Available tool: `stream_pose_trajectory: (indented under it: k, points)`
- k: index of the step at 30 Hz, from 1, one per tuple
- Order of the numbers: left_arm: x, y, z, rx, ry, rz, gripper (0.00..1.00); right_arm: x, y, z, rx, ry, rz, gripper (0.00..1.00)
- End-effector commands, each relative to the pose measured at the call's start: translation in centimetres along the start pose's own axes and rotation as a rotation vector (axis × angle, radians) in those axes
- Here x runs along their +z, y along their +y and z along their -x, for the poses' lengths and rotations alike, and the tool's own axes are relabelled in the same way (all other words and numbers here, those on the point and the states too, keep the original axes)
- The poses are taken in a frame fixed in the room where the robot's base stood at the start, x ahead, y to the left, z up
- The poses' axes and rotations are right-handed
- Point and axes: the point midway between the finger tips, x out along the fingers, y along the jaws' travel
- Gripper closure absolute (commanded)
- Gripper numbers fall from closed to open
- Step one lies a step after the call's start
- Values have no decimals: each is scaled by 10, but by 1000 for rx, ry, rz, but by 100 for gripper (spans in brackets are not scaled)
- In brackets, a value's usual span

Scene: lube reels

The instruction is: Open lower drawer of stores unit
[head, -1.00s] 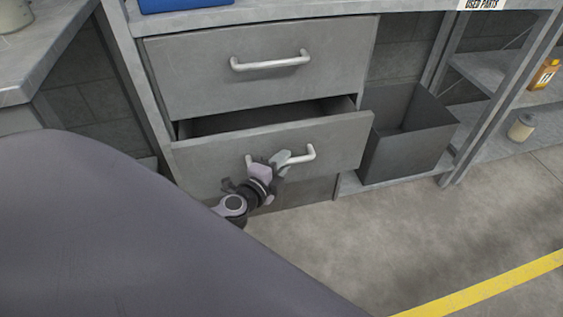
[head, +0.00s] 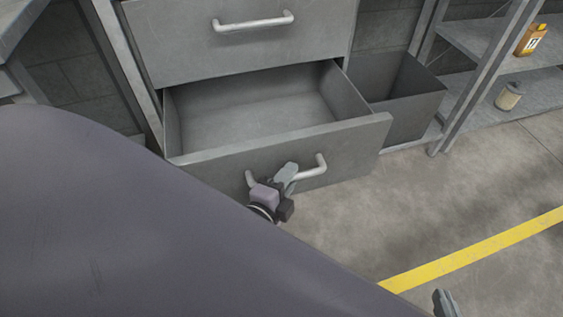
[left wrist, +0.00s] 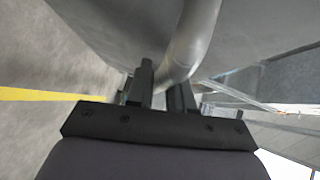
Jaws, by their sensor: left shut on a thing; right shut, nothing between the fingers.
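The grey stores unit has an upper drawer (head: 240,45), which is closed, and a lower drawer (head: 345,145), which stands well out with its empty inside showing. My left gripper (head: 287,175) is shut on the lower drawer's pale bar handle (head: 320,168) and hides its middle part. In the left wrist view the handle (left wrist: 196,35) passes between the dark fingers (left wrist: 163,92). My right gripper (head: 445,303) only just shows at the bottom edge, shut and empty, away from the unit over the floor.
A dark open bin (head: 410,105) stands right of the drawers. A shelf rack (head: 480,95) at the right holds an orange bottle (head: 531,39) and a small tin (head: 508,96). The concrete floor (head: 420,215) in front is clear, with a yellow line (head: 480,247).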

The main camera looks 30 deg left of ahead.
Motion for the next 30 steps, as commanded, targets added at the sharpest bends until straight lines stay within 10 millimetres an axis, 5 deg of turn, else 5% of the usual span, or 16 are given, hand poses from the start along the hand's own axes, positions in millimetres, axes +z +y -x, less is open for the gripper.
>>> stream_pose_trajectory:
  k: [16,17,19,30]
  points:
    - [-9,3,10,0,-3,-2,100,-1,-2,0,-8,5,-9,100]
    - [-9,3,10,0,-2,-2,76,0,-2,0,-8,4,-9,100]
    - [-9,3,10,0,-2,-2,59,0,-2,-1,-8,2,-9,100]
    - [-9,2,9,0,0,-2,59,2,-1,-1,-6,-2,-9,100]
